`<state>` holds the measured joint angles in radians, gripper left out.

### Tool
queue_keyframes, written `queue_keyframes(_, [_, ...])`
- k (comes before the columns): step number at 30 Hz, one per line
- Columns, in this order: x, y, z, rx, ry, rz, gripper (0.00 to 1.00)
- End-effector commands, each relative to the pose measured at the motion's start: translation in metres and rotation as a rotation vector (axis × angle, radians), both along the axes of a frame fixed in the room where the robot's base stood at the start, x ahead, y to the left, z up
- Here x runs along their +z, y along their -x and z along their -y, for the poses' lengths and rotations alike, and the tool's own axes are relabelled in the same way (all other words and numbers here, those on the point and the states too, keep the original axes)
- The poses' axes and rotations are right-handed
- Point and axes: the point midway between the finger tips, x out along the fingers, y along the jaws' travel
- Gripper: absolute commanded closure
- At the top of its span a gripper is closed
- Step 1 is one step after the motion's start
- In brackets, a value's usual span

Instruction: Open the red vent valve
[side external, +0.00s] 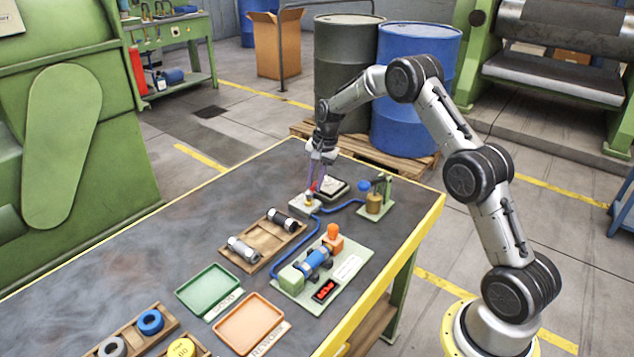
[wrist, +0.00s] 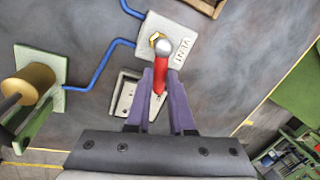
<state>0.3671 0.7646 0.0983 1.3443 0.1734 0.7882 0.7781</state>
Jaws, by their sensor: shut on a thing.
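The vent valve is a pale block (wrist: 183,42) lettered VENT, with a brass nut (wrist: 154,38) and a red lever (wrist: 160,72) that ends in a silver ball. In the side external view the valve block (side external: 300,206) sits on the table's far part, with the fingers right above it. My gripper (wrist: 160,80) has its two purple fingers shut on the red lever, one on each side. It also shows in the side external view (side external: 316,180), pointing down. The lower part of the lever is partly hidden between the fingers.
Blue tubes (side external: 342,207) run from the valve toward a small brass-coloured pump-like unit (side external: 374,203) and a green-based fixture (side external: 345,270). A dark-framed square item (side external: 334,190) lies close behind the valve. Green (side external: 208,290) and orange (side external: 248,323) trays are nearer. The left table surface is clear.

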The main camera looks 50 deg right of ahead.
Motion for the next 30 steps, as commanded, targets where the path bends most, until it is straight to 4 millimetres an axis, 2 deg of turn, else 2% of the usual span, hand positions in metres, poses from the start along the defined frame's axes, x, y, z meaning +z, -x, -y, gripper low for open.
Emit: queue_keyframes(30, [0.001, -0.027, -0.020, 0.955, 0.000, 0.001, 1.00])
